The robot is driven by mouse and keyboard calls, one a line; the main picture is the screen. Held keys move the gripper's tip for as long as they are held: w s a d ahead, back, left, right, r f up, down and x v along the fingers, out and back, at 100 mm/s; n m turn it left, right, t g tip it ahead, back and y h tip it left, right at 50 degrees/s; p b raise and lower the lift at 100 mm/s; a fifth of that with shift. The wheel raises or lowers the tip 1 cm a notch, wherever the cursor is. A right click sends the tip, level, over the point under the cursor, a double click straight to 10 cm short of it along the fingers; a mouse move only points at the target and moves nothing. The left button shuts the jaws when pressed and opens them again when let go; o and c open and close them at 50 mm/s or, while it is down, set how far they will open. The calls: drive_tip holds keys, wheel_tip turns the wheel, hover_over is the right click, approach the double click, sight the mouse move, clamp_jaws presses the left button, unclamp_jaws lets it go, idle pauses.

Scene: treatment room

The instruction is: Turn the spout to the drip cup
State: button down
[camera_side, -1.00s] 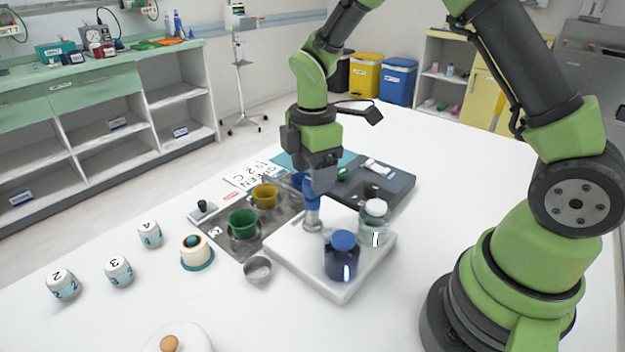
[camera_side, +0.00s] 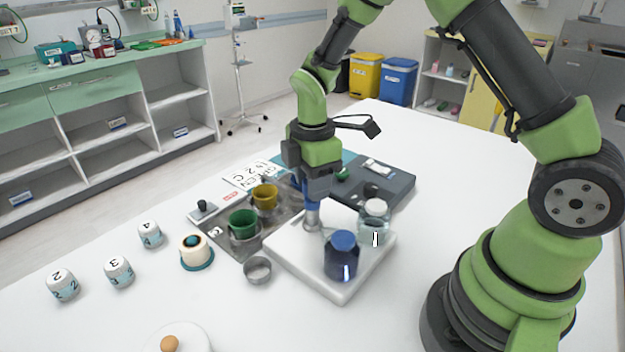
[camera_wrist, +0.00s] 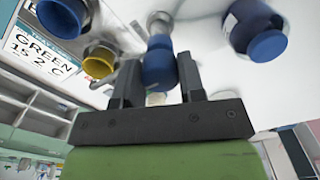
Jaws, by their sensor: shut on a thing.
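My gripper (camera_side: 312,186) is shut on a blue upright piece (camera_wrist: 159,66) that stands on a metal post (camera_side: 312,216) on the white platform (camera_side: 313,283). In the wrist view, the gripper (camera_wrist: 160,78) has one finger on each side of this piece. A thin grey tube, seemingly the spout (camera_wrist: 108,82), reaches left from beside it there; its end is hard to make out. A small metal cup (camera_side: 257,275), seemingly the drip cup, stands on the table just left of the platform in the side view.
A dark blue jar (camera_side: 341,262) and a clear jar (camera_side: 374,228) stand on the platform, close right of the gripper. Green (camera_side: 243,224) and yellow (camera_side: 265,196) cups stand on the grey tray to the left. Numbered white pots (camera_side: 119,271) stand at the table's left.

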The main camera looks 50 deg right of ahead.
drive_tip(key=shift+n, duration=0.3)
drive_tip(key=n, duration=0.3)
drive_tip(key=shift+n, duration=0.3)
drive_tip(key=n, duration=0.4)
drive_tip(key=shift+n, duration=0.3)
drive_tip(key=n, duration=0.4)
drive_tip(key=shift+n, duration=2.1)
drive_tip(key=c, duration=0.7)
unclamp_jaws()
